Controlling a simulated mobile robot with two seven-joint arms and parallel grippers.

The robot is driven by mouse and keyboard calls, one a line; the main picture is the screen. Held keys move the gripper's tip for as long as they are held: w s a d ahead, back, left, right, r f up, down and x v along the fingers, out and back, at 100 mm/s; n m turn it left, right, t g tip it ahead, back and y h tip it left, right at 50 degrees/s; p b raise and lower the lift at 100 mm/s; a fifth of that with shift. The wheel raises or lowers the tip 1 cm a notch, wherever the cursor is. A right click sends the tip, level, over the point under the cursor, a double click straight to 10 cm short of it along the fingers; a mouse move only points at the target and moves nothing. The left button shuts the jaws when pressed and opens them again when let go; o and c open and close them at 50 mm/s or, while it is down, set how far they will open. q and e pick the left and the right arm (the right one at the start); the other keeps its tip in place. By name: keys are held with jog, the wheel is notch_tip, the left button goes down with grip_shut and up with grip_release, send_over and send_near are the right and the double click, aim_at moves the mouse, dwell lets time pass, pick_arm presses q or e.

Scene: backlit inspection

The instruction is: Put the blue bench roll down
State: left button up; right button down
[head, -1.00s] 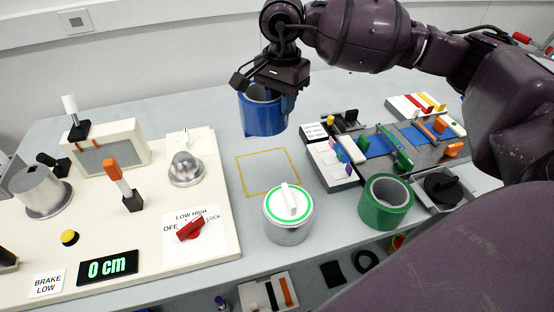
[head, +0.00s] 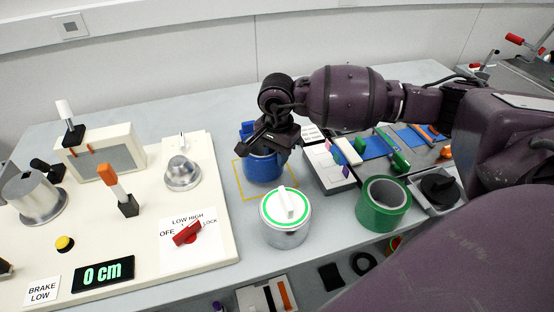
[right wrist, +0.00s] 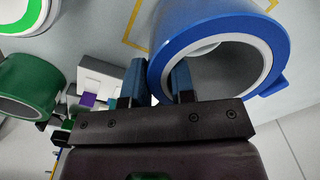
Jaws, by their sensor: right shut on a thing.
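The blue bench roll (head: 262,169) is upright in the head view, low over or on the yellow outlined square (head: 240,186) on the bench. I cannot tell whether it touches the bench. My right gripper (head: 268,146) is at its top and shut on its wall. In the right wrist view, the fingers (right wrist: 158,82) straddle the wall of the blue roll (right wrist: 196,24), one inside the ring and one outside. Part of the roll's top is hidden by the gripper in the head view. My left gripper is not in view.
A can with a green-ringed lid (head: 286,222) stands just in front of the square. A green roll (head: 384,204) is to its right. A white panel (head: 215,240) with knobs and a lever lies left. Trays with coloured parts (head: 335,172) stand close on the right.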

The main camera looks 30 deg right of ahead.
jog(key=shift+f, duration=1)
jog(key=shift+f, duration=0.1)
jog(key=c, duration=1.4)
grip_release()
jog(key=shift+f, duration=0.15)
jog(key=o, duration=0.4)
jog(key=shift+o, duration=0.2)
